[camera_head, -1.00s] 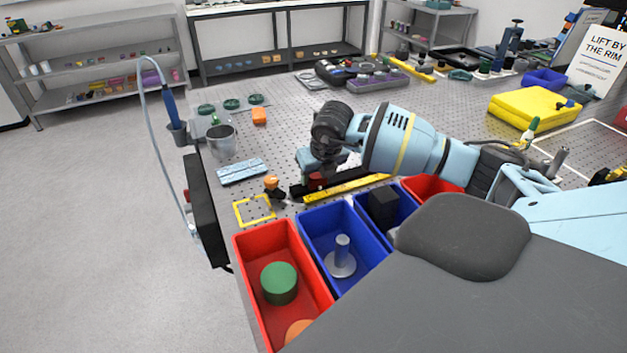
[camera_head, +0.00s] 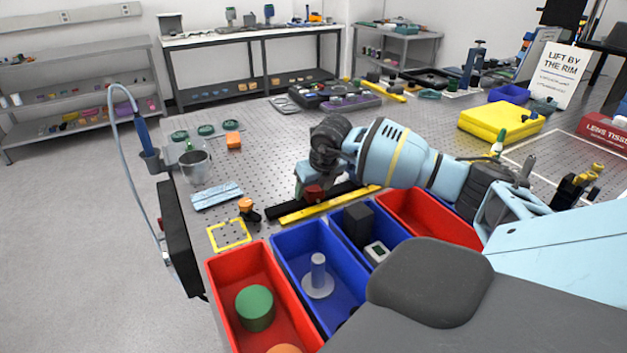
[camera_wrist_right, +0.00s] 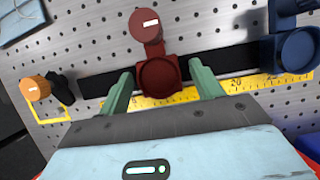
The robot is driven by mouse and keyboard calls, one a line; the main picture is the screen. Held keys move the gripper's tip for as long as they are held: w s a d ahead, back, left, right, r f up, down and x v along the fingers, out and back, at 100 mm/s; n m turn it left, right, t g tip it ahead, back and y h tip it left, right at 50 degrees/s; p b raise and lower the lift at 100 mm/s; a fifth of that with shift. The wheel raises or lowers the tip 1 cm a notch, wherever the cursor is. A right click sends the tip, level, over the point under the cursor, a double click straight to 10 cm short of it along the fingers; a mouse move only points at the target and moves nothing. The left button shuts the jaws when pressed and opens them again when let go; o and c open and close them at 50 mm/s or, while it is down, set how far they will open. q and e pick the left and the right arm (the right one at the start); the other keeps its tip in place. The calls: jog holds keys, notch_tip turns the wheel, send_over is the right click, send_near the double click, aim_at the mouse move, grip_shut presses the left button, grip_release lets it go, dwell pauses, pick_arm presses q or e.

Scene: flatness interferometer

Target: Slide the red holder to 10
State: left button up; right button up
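The red holder (camera_head: 313,192) sits on a black rail (camera_head: 343,191) with a yellow ruler (camera_head: 335,203) along its near side. The right wrist view shows the red holder (camera_wrist_right: 158,76) with a round cup, and a "20" on the ruler (camera_wrist_right: 252,84) to its right. My right gripper (camera_head: 309,178) is down at the rail. In the wrist view, the two green fingers of the right gripper (camera_wrist_right: 162,72) stand apart on either side of the cup, with narrow gaps. The ruler mark at the holder is hard to read. My left gripper is not in view.
A blue holder (camera_wrist_right: 292,48) stands on the rail right of the red one. An orange-topped knob (camera_head: 246,204) is near the rail's left end. Red (camera_head: 214,287) and blue (camera_head: 281,259) bins line the near side.

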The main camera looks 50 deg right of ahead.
jog(key=shift+r, duration=0.1)
jog(key=v, duration=0.7)
jog(key=shift+s+r, duration=0.2)
jog(key=shift+r, duration=0.1)
jog(key=shift+a+f, duration=0.1)
jog(key=shift+a, duration=0.05)
dwell(0.7)
